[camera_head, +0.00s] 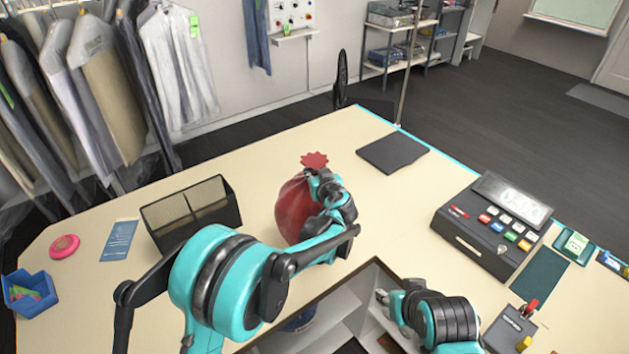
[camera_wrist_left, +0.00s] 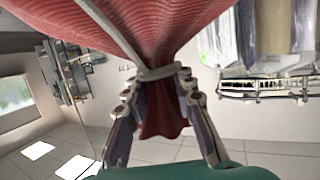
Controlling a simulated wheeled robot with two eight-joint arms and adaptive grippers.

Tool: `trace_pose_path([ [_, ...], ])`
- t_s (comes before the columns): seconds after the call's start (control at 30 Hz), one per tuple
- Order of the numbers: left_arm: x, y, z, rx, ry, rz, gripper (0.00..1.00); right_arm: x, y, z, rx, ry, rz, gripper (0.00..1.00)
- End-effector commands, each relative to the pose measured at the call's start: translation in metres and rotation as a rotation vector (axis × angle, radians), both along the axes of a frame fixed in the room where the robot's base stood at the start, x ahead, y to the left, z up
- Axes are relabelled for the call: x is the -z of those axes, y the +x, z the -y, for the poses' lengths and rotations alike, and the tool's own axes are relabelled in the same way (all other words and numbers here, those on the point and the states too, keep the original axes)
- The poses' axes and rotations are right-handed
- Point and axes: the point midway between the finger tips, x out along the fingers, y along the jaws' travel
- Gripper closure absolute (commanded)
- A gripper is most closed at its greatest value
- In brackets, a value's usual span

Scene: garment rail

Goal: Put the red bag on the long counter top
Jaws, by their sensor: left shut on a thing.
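The red bag (camera_head: 292,208) is a rounded sack with a ruffled top, seen over the middle of the pale long counter top (camera_head: 255,160). My left gripper (camera_head: 318,180) is shut on its gathered neck, just below the ruffle. In the left wrist view the red cloth (camera_wrist_left: 160,35) fills the upper middle, with a pale tie around the neck between the fingers (camera_wrist_left: 158,88). My arm hides part of the bag, and I cannot tell whether its bottom touches the counter. My right gripper (camera_head: 385,297) is low, over the counter's front opening; its fingers are too small to judge.
A black mesh organizer (camera_head: 192,212) stands left of the bag, a cash register (camera_head: 490,230) to the right. A dark pad (camera_head: 392,152) lies behind. A blue bin (camera_head: 28,292) and pink disc (camera_head: 64,246) are at far left. Counter between bag and register is clear.

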Motion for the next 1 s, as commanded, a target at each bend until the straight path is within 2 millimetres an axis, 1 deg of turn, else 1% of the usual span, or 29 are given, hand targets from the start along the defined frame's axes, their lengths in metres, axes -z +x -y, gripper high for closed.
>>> trace_pose_path([
  [0.13,0.010,0.000,0.000,0.001,0.001,0.001,1.00,0.001,0.000,0.000,0.000,0.000,0.000,0.60],
  [0.33,0.037,0.000,0.000,0.001,0.001,0.001,1.00,0.002,0.000,0.000,0.000,0.000,0.000,0.60],
  [0.4,0.039,0.000,0.000,0.001,0.001,0.001,1.00,0.002,0.000,0.000,0.000,0.000,0.000,0.60],
  [0.6,0.039,0.000,0.000,0.001,0.001,0.001,1.00,0.002,0.000,0.000,0.000,0.000,0.000,0.60],
  [0.7,0.042,0.000,0.000,0.001,0.001,0.001,1.00,0.005,0.000,0.000,0.000,0.000,0.000,0.60],
  [0.73,0.043,0.000,0.000,0.000,0.000,0.000,0.73,0.005,0.000,0.000,0.000,0.000,0.000,0.60],
  [0.77,0.043,0.000,0.000,0.000,0.000,0.000,0.65,0.004,0.000,0.000,0.000,0.000,0.000,0.60],
  [0.8,0.042,0.000,0.000,0.000,0.000,0.000,0.54,0.004,0.000,0.000,0.000,0.000,0.000,0.60],
  [1.0,0.042,0.000,0.000,0.000,0.000,0.000,0.54,0.004,0.000,0.000,0.000,0.000,0.000,0.60],
])
